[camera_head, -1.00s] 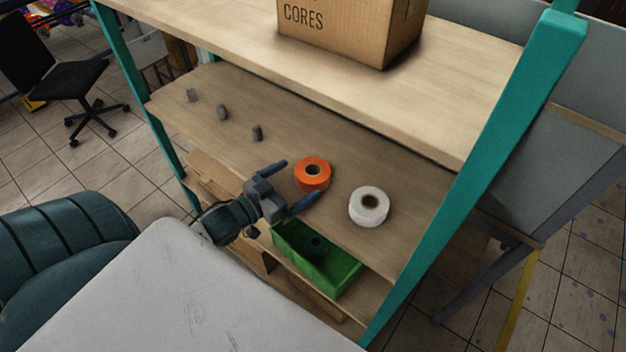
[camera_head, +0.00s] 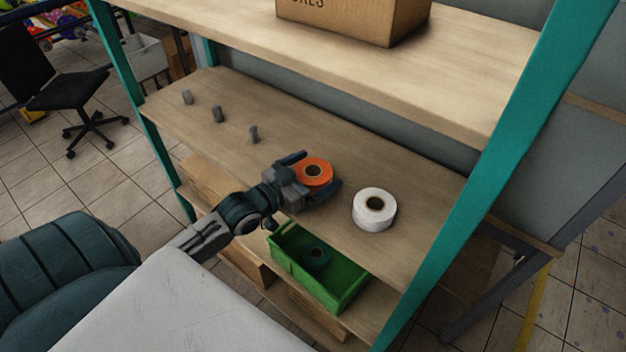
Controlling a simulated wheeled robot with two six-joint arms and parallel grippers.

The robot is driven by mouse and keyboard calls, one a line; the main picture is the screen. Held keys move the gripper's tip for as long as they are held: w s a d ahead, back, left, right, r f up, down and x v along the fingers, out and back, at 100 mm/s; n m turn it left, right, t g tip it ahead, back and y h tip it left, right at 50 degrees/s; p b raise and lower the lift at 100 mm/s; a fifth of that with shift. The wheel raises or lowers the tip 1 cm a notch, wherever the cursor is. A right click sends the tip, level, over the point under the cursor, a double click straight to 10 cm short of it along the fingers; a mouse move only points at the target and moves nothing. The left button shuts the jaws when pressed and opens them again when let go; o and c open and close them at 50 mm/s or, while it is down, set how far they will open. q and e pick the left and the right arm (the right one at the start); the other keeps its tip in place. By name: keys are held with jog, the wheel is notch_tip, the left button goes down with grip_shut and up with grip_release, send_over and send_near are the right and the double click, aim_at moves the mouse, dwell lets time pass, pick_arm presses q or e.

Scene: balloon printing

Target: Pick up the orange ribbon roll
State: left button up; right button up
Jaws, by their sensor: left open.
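The orange ribbon roll (camera_head: 317,168) lies flat on the middle wooden shelf (camera_head: 215,150), its hole facing up. My left gripper (camera_head: 316,173) is at the roll, with its open fingers on either side of it, one at the far left and one at the near right. The fingers and the gripper body hide part of the roll's near-left edge. I cannot tell whether the fingers touch it. My right gripper is not in view.
A white roll (camera_head: 374,209) lies close to the right of the gripper. A green bin (camera_head: 300,268) with a dark roll sits below. A cardboard box (camera_head: 350,18) stands on the upper shelf. Teal posts (camera_head: 470,205) frame the rack.

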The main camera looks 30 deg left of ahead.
pick_arm(q)
jog(key=shift+c, duration=0.2)
jog(key=c, duration=1.1)
